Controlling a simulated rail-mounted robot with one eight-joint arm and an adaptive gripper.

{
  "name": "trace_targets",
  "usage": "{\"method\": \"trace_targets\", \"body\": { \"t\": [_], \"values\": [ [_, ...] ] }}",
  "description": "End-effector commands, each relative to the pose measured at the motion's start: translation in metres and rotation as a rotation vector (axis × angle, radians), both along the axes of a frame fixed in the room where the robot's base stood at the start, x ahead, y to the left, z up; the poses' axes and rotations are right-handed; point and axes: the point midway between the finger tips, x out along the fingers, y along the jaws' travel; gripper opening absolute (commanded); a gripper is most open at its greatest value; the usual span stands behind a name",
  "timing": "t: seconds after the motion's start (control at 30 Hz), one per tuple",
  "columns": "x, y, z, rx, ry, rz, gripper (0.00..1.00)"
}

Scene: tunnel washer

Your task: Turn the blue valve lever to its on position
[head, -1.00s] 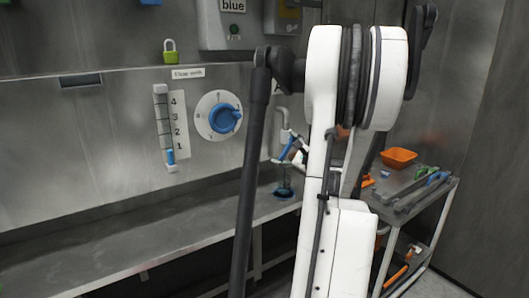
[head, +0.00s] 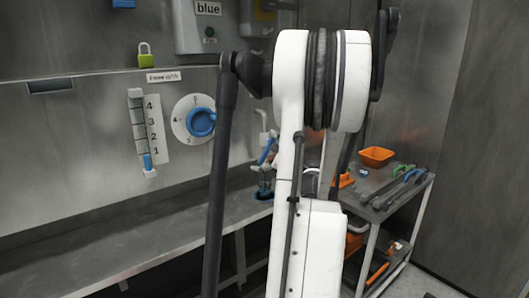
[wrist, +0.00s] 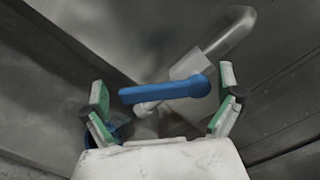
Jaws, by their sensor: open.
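The blue valve lever (wrist: 165,91) shows in the wrist view, lying nearly level across the picture, with its round hub end at the right on a pale pipe (wrist: 222,38). My gripper (wrist: 163,92) is open, its green-padded fingers on either side of the lever; I cannot tell whether either one touches it. In the head view the lever (head: 267,150) is a small tilted blue bar on a pipe below the wall panel, partly beside my arm. My gripper is hidden behind my arm in the head view.
A blue dial (head: 201,122) and a slider scale (head: 143,130) are on the wall at the left. A steel ledge (head: 110,235) runs below. A trolley (head: 385,205) with an orange bin (head: 377,156) and tools stands at the right.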

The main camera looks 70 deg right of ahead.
Motion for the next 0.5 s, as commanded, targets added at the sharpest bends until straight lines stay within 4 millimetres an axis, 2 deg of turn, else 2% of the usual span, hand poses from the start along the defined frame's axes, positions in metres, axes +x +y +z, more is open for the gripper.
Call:
{"method": "trace_targets", "body": {
  "t": [0.23, 0.5],
  "values": [
    [-0.014, 0.008, 0.0, 0.0, 0.0, -0.001, 1.0],
    [-0.059, 0.035, 0.0, 0.0, 0.0, -0.004, 1.0]
  ]
}}
